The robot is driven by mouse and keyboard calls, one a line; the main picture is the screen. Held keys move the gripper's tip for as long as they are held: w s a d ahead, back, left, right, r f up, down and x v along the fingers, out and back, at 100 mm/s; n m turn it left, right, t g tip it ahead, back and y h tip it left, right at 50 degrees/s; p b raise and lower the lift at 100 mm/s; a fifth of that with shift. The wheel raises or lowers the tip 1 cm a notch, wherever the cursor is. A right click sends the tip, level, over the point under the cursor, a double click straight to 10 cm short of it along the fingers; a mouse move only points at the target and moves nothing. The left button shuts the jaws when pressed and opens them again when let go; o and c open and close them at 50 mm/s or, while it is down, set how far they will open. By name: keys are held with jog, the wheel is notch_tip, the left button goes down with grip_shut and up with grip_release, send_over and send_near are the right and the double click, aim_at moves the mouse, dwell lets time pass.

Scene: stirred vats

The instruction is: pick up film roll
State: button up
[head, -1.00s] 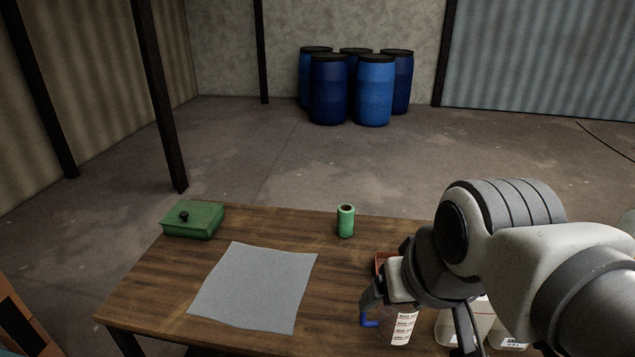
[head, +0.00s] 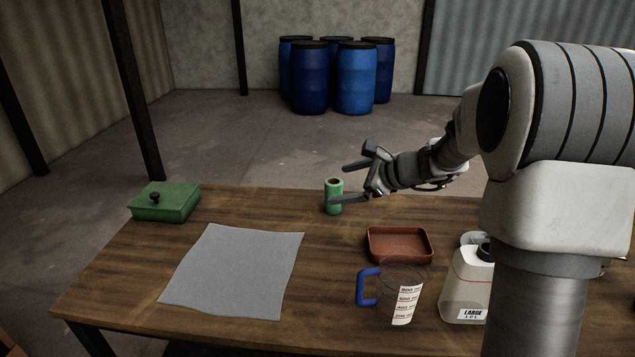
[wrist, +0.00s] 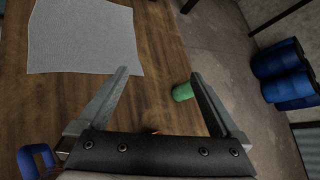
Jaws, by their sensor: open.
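The film roll is a small green cylinder (head: 334,187) standing upright near the table's far edge, with a dark hole in its top. My gripper (head: 338,184) is open and empty beside it, reaching in from the right. One finger crosses in front of the roll's lower middle; the other is higher up. In the wrist view the roll (wrist: 182,92) shows just inside the right finger, which hides part of it, and the gap of my gripper (wrist: 160,75) is otherwise empty. I cannot tell whether a finger touches the roll.
On the wooden table (head: 110,275) lie a grey cloth (head: 235,270), a green lidded box (head: 165,203), a red-brown tray (head: 400,258), a measuring jug (head: 400,295) with a blue handle and a white jug (head: 465,285). Blue drums (head: 355,80) stand far behind. Table left of the roll is clear.

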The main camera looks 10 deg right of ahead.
aim_at(337, 193)
jog(key=w+d+f+m+t+b, duration=0.1)
jog(key=w+d+f+m, duration=0.2)
jog(key=f, duration=0.1)
jog(key=w+d+f+m+t+h+b, duration=0.1)
jog(key=w+d+f+m, duration=0.2)
jog(key=f, duration=0.1)
jog(key=w+d+f+m+t, duration=0.1)
jog(key=w+d+f+m, duration=0.1)
jog(key=w+d+f, duration=0.1)
jog(key=shift+w+f+m+h+b, duration=0.15)
jog(key=shift+w+f+m+b, duration=0.05)
jog(key=shift+f, duration=0.2)
jog(key=shift+w+f+m+h+b, duration=0.15)
jog(key=shift+f+m+b, duration=0.05)
jog(key=shift+f, duration=0.15)
jog(key=b+x, duration=0.1)
jog(key=x, duration=0.9)
jog(key=shift+w+a+r, duration=0.1)
jog(key=shift+w+a, duration=0.05)
jog(key=shift+w, duration=0.15)
jog(key=shift+w+r+b+x, duration=0.15)
jog(key=shift+b+x, duration=0.1)
jog(key=shift+x, duration=0.85)
jog(key=shift+r+b+x, duration=0.2)
jog(key=shift+x, duration=0.85)
jog(key=shift+w+r+b+x, duration=0.15)
jog(key=shift+b+x, duration=0.1)
jog(key=shift+x, duration=0.85)
jog(key=shift+s+a, duration=0.1)
jog(key=shift+c, duration=0.2)
